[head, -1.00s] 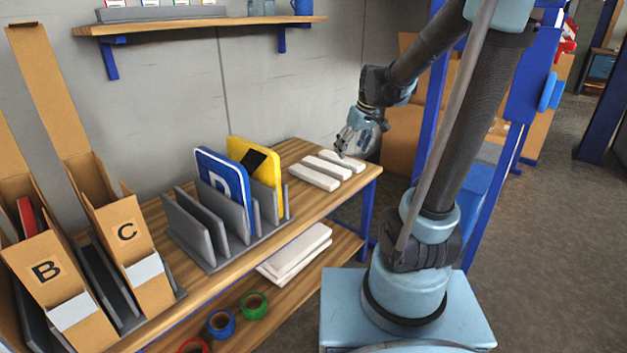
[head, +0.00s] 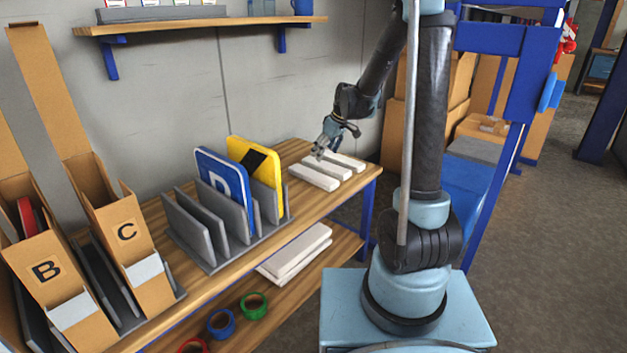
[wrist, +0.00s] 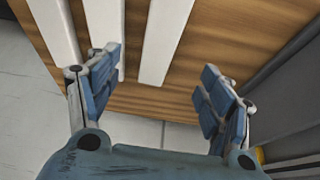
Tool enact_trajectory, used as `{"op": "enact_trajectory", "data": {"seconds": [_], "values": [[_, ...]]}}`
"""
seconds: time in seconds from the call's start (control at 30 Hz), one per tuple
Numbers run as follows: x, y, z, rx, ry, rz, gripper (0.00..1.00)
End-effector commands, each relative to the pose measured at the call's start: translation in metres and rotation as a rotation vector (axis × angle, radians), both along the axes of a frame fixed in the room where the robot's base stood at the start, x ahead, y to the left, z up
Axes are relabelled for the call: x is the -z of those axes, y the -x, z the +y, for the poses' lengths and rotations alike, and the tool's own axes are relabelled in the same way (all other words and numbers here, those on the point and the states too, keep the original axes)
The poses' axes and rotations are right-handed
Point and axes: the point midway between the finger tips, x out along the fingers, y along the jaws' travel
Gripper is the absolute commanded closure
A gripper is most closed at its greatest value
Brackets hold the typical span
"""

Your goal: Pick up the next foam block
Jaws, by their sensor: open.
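Three white foam blocks lie side by side at the right end of the wooden bench in the head view: a left one (head: 313,178), a middle one (head: 327,168) and a right one (head: 347,161). My gripper (head: 321,152) is open and empty above their far ends, near the wall. In the wrist view my open gripper (wrist: 156,78) has the end of the block nearest the rack (wrist: 166,38) showing between its fingers. The other two blocks (wrist: 103,28) (wrist: 57,30) show to its left. I cannot tell the exact height of the fingers above the blocks.
A grey slotted rack (head: 210,222) holds a blue sign (head: 222,172) and a yellow sign (head: 262,165), left of the blocks. It edges the wrist view's right side (wrist: 290,90). More white slabs (head: 296,252) lie on the lower shelf. The wall stands close behind.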

Motion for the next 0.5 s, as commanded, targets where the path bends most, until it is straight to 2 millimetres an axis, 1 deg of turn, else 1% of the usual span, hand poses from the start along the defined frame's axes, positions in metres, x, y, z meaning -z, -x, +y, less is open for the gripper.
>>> {"op": "enact_trajectory", "data": {"seconds": [0.1, 0.5], "values": [[0.015, -0.004, 0.005, -0.002, 0.000, -0.001, 0.27], [0.060, -0.016, 0.020, 0.000, 0.000, 0.000, 0.27]]}}
